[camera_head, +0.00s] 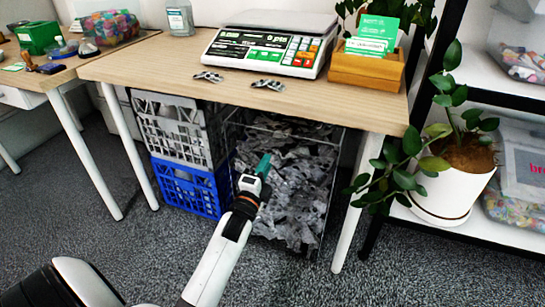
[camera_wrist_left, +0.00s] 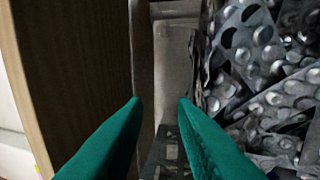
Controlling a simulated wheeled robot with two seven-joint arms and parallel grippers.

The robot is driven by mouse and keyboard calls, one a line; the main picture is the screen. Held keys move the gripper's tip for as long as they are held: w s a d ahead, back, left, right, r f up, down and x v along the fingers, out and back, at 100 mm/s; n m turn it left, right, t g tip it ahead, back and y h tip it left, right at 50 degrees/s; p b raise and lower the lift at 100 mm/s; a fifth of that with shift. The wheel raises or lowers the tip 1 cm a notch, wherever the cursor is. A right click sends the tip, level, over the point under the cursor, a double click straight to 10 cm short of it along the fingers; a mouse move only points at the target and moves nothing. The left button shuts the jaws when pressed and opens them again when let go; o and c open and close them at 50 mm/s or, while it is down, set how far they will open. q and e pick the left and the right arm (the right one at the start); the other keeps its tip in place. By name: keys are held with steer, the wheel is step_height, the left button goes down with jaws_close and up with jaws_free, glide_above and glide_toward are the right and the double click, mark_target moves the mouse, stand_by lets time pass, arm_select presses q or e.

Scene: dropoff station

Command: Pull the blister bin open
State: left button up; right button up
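The blister bin (camera_head: 326,190) is a wire-sided bin under the wooden table, filled with grey, empty blister packs. My left gripper (camera_head: 262,166) has green fingertips and is in front of the bin's upper left part, below the tabletop. In the left wrist view the two green fingers (camera_wrist_left: 160,102) are apart, with a gap between them. Blister packs (camera_wrist_left: 265,80) fill the right of that view. A grey strip shows between the fingertips; I cannot tell if either finger touches the bin. My right gripper is not in view.
The table (camera_head: 160,62) overhangs the bin, its edge close in the wrist view. A grey crate (camera_head: 178,128) on a blue crate (camera_head: 188,188) stands left of the bin. A table leg (camera_head: 357,205) and a potted plant (camera_head: 443,195) are right. Carpet in front is clear.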

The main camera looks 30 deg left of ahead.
mark_target(272, 153)
arm_select(q)
steer(key=shift+b+x, duration=0.6)
steer(key=shift+x, duration=2.15)
jaws_close()
